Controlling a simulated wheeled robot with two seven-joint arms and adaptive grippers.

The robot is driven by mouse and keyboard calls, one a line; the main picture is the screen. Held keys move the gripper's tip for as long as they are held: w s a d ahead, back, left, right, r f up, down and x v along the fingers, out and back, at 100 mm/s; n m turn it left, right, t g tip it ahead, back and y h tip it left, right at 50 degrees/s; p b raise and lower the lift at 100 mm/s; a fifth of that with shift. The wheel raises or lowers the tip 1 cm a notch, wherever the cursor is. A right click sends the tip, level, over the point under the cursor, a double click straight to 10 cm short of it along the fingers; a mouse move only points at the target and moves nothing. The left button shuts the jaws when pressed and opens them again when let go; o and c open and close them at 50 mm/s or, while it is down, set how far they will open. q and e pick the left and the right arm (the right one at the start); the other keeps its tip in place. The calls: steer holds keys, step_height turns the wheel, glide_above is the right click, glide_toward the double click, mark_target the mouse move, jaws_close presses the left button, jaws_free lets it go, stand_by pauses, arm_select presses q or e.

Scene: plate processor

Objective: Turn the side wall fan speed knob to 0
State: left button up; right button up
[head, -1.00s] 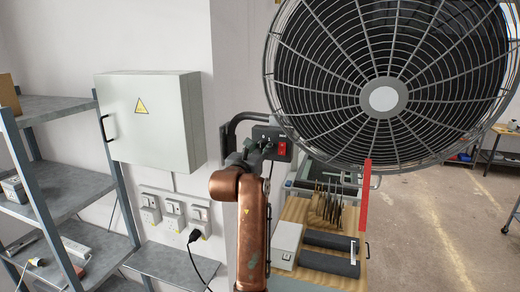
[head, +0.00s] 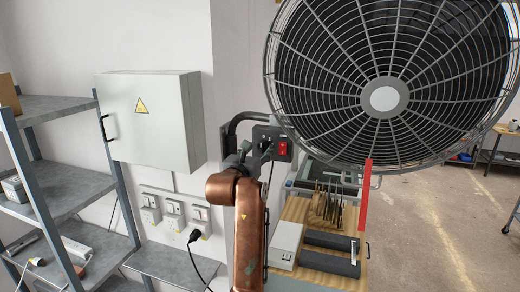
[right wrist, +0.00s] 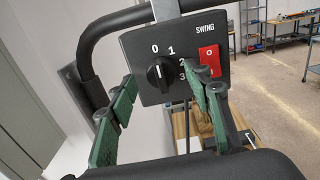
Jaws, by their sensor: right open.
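The fan (head: 384,95) stands at the right in the head view. Its dark control box (head: 268,136) sits at its left side. In the right wrist view, the box's black knob (right wrist: 159,73) has marks 0, 1, 2 and 3 around it. The knob's white line stands nearly upright, toward the 0. My right gripper (right wrist: 160,88) is open, with its green fingers to either side of and below the knob, apart from it. In the head view, my right gripper (head: 258,153) is just below and left of the box. My left gripper is out of view.
A red switch (right wrist: 209,61) sits right of the knob under the word SWING. A black bent tube (right wrist: 92,50) runs left of the box. A grey wall cabinet (head: 150,117) and shelves (head: 65,190) stand left. A wooden bench (head: 290,212) stands below the fan.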

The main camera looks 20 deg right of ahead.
steer(key=v, duration=1)
steer(key=shift+s+a, duration=0.15)
